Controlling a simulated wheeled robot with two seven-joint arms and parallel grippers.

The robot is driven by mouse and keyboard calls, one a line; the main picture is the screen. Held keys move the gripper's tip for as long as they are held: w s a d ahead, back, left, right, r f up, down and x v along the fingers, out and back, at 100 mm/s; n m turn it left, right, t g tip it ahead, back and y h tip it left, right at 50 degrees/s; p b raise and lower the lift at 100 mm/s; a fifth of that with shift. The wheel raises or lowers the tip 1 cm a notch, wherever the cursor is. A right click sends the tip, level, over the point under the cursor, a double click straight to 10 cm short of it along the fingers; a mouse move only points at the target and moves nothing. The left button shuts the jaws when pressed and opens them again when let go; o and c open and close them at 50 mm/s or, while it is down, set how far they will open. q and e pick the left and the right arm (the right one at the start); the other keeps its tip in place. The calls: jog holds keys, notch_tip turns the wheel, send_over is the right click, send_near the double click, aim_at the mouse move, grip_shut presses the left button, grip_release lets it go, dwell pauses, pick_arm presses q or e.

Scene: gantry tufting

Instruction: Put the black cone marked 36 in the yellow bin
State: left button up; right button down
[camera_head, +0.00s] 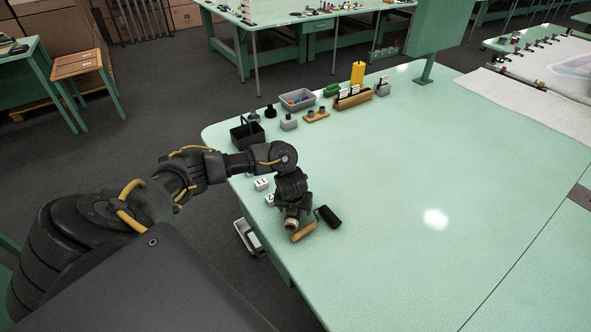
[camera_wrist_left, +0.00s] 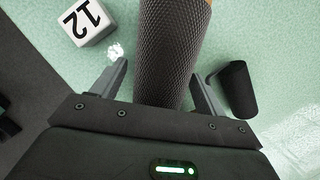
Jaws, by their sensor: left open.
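My left gripper (camera_head: 292,212) is open, low over the near left edge of the table. In the left wrist view its fingers (camera_wrist_left: 160,90) stand either side of a dark, textured round body (camera_wrist_left: 170,45) with a tan edge at the top. This may be the black cone, but no number 36 is legible. Contact with the fingers cannot be told. A smooth black cylinder (camera_head: 328,216) lies just right of the gripper, also in the wrist view (camera_wrist_left: 238,90). A tall yellow object (camera_head: 357,72) stands at the back; whether it is the bin is unclear. My right gripper is out of view.
A white block marked 12 (camera_wrist_left: 86,22) lies beside the gripper, and one marked 11 (camera_head: 261,183) behind it. A tan cylinder (camera_head: 303,232) lies below the gripper. A black open container (camera_head: 247,135) and grey tray (camera_head: 297,99) stand farther back. The table's middle is clear.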

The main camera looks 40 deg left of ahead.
pick_arm(q)
jog(key=shift+c, duration=0.3)
jog(key=c, duration=1.1)
jog(key=shift+r, duration=0.55)
notch_tip(320, 180, up, 2)
jog(key=shift+w+r, duration=0.1)
jog(key=s+d+r+p, duration=0.1)
jog(key=r+p, duration=0.1)
jog(key=s+r+p, duration=0.1)
jog(key=r+p, duration=0.1)
jog(key=s+d+r+p, duration=0.1)
jog(key=r, duration=0.1)
jog(key=shift+s+d+r+p, duration=0.1)
jog(key=shift+s+d+p, duration=0.1)
jog(key=shift+d+p, duration=0.2)
jog(key=shift+s+d+r+p, duration=0.6)
jog(key=shift+s+d+p, duration=0.3)
jog(key=shift+s, duration=0.45)
jog(key=shift+s+d+r+p, duration=0.6)
jog(key=shift+s+d+p, duration=0.15)
jog(key=shift+s+d, duration=0.45)
jog(key=shift+s+d+r+p, duration=0.6)
jog(key=shift+s+d+p, duration=0.2)
jog(key=shift+s, duration=0.65)
